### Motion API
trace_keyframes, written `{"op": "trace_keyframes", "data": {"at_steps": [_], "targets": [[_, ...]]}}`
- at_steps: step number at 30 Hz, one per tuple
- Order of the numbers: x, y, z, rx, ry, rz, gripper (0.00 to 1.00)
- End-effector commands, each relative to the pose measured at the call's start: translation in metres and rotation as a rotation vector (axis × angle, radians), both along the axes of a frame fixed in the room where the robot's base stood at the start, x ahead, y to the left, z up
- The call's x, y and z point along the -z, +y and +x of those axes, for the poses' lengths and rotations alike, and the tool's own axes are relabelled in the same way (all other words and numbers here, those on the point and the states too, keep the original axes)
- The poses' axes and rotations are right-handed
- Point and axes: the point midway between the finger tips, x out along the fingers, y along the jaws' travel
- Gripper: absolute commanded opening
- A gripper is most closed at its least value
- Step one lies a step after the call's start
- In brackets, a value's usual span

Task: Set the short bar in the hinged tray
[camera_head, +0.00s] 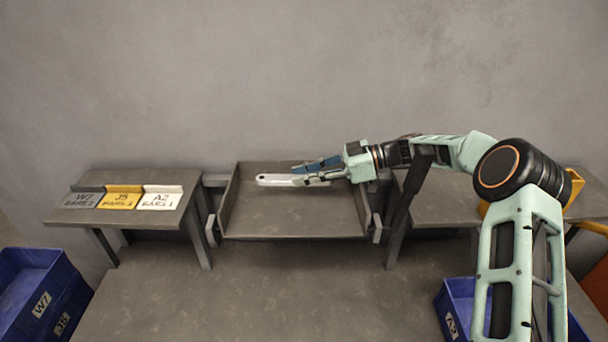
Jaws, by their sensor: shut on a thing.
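The hinged tray (290,219) is a grey shallow tray with raised side walls, held between two supports in the middle. My gripper (304,172) reaches in from the right and is above the back part of the tray. It is shut on a pale bar (272,180) with rounded ends, which lies roughly level and points left. The fingers hide part of the bar. I cannot tell from this view whether the bar touches the tray floor.
Blue crates stand low at the left (22,272) and at the right (456,297). My arm covers much of the right side table (440,209). The front floor area is clear.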

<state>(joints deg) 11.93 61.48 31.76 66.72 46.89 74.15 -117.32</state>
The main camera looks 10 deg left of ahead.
Motion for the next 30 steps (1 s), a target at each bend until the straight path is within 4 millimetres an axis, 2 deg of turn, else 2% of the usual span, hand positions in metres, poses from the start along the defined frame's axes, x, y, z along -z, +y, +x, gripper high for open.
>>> {"op": "trace_keyframes", "data": {"at_steps": [21, 22, 27, 30], "targets": [[0.011, 0.0, 0.0, 0.001, 0.0, 0.001, 0.0], [0.012, 0.0, 0.0, 0.001, 0.001, 0.0, 0.24], [0.012, 0.0, 0.0, 0.0, 0.001, 0.0, 0.4], [0.012, 0.0, 0.0, 0.0, 0.001, 0.0, 0.4]]}}
